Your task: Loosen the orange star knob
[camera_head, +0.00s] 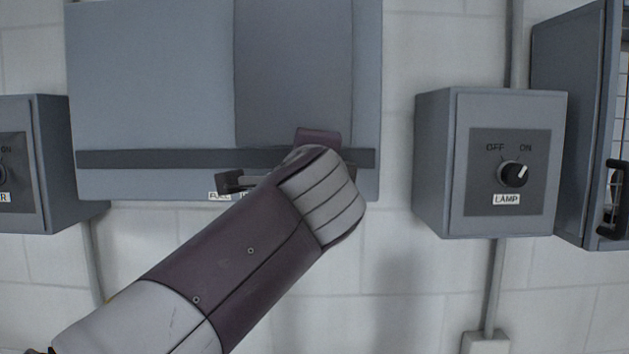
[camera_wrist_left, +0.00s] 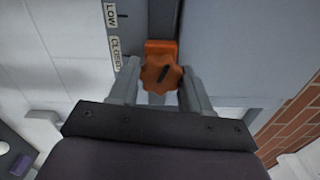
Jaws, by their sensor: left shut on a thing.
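The orange star knob (camera_wrist_left: 160,75) shows in the left wrist view, on an orange block against the grey panel, with a dark slanted mark on its face. My left gripper (camera_wrist_left: 162,88) has one finger on each side of the knob and is shut on it. Labels reading LOW and CLOSED (camera_wrist_left: 115,52) stand to the left of the knob in the wrist view. My right gripper is not in view.
A lamp switch box (camera_head: 490,215) with an OFF/ON dial stands to the right of the cabinet. A grey cabinet with a black handle (camera_head: 612,200) is at the far right. Another switch box (camera_head: 55,160) is at the left. The white block wall below is mostly bare.

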